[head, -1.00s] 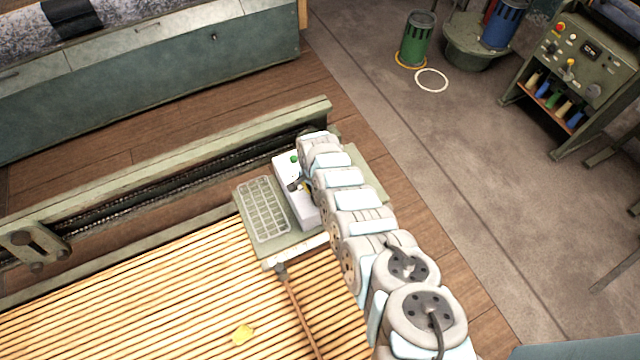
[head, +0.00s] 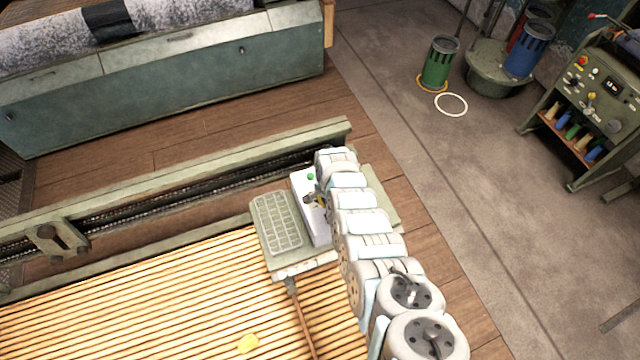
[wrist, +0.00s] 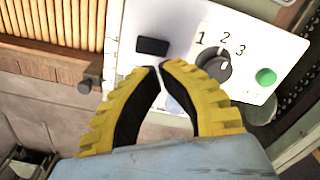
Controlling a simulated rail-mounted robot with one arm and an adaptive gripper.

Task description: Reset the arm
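My gripper (wrist: 159,67) shows large in the wrist view, with two yellow, black-lined fingers. Their tips come together with nothing visible between them. Behind the fingertips is a white control box (wrist: 180,25) with a black rectangle (wrist: 152,46), a dark dial (wrist: 213,65) marked 1, 2, 3 and a green button (wrist: 266,77). The dial's pale mark points towards the 2. The right finger overlaps the dial's lower edge; contact cannot be told. In the head view, the white box (head: 318,226) stands beside my arm, which hides part of it and most of the gripper.
A pale gridded tray (head: 276,222) lies left of the box on a green shelf (head: 300,266). A green rail (head: 180,187) runs behind. Open floor (head: 480,200) lies to the right.

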